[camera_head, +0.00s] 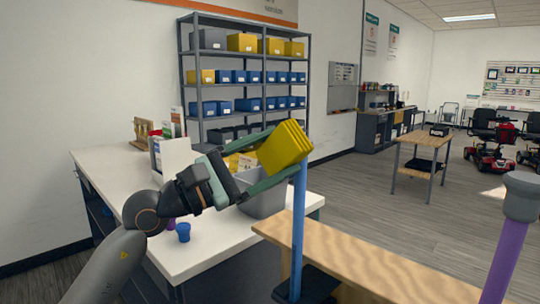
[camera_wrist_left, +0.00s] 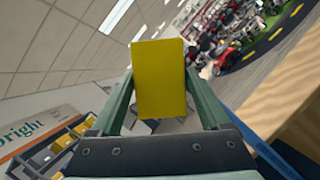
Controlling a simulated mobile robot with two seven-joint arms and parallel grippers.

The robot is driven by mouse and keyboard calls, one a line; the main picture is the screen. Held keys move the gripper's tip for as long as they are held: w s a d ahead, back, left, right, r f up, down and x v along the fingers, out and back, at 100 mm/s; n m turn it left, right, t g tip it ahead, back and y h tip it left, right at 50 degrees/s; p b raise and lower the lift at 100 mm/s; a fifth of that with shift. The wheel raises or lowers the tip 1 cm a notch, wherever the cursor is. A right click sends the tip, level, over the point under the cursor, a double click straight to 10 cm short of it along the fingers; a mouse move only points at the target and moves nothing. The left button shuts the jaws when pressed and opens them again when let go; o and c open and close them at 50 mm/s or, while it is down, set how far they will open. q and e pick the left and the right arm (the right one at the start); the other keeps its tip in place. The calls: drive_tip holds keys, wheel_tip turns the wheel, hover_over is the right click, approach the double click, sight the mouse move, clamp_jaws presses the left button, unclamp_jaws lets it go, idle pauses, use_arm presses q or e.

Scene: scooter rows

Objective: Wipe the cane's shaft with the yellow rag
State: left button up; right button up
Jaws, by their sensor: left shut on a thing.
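My left gripper (camera_head: 268,178) is shut on the yellow rag (camera_head: 286,147), a folded block that also fills the space between the fingers in the left wrist view (camera_wrist_left: 158,80). The rag is at the upper end of an upright blue shaft (camera_head: 298,230), whose top is hidden; I cannot tell whether they touch. The blue shaft rises from a dark base beside the wooden bench. A purple shaft (camera_head: 507,262) with a grey top (camera_head: 522,195) stands at the right front. I cannot tell for sure which shaft is the cane's. My right gripper is not in view.
A white counter (camera_head: 208,252) at the left bears a grey bin (camera_head: 265,203) and a blue cup (camera_head: 183,232). The wooden bench top (camera_head: 365,262) runs along the front. Shelves (camera_head: 246,120) with bins stand behind. Open floor (camera_head: 365,195) lies beyond the bench.

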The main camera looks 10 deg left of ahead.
sight(293, 159)
use_arm(q)
drive_tip(key=shift+d, duration=0.1)
drive_tip(key=shift+s+d+r+p, duration=0.15)
drive_tip(key=shift+s+d+p, duration=0.4)
drive_tip(key=shift+d+p, duration=0.4)
drive_tip(key=shift+s+d+p, duration=0.4)
drive_tip(key=shift+d+p, duration=0.05)
drive_tip(key=shift+d, duration=0.05)
drive_tip(key=shift+s+d, duration=0.1)
drive_tip(key=shift+d, duration=0.1)
drive_tip(key=shift+w+a+f+b, duration=0.3)
drive_tip(key=shift+w+a+b, duration=0.2)
drive_tip(key=shift+a+b, duration=0.3)
drive_tip(key=shift+w+a+b, duration=0.45)
drive_tip(key=shift+a+b, duration=0.15)
drive_tip(key=shift+b, duration=0.1)
drive_tip(key=shift+w+a+r, duration=0.15)
drive_tip(key=shift+w+a, duration=0.05)
drive_tip(key=shift+a, duration=0.15)
